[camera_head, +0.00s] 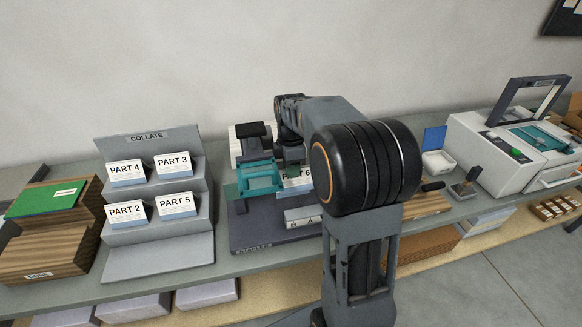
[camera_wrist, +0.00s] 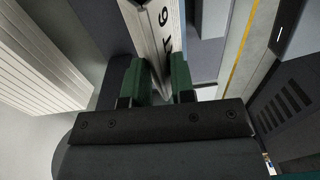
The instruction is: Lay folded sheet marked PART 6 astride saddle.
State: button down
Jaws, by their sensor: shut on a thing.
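The folded sheet marked PART 6 (camera_head: 297,178) is a white tent-like piece, partly hidden by my arm in the head view. In the wrist view my gripper (camera_wrist: 158,82) is shut on the sheet (camera_wrist: 150,22), which stands between the two green fingertips with its "6" showing. In the head view the gripper is largely hidden behind my arm. The sheet is over the dark stapler base (camera_head: 250,237), beside the teal part (camera_head: 260,180). The saddle is not clearly seen, and I cannot tell whether the sheet touches it.
The grey COLLATE rack (camera_head: 160,255) at left holds PART 2 (camera_head: 127,213), PART 3 (camera_head: 173,164), PART 4 (camera_head: 125,172) and PART 5 (camera_head: 177,205). A white machine (camera_head: 510,150) and small white bin (camera_head: 437,162) stand at right.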

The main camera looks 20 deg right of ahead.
jog(key=shift+d+f, duration=0.1)
jog(key=shift+f, duration=0.1)
jog(key=c, duration=0.9)
grip_release()
jog(key=shift+r, duration=0.1)
jog(key=shift+r+p, duration=3.45)
jog(key=shift+r, duration=0.5)
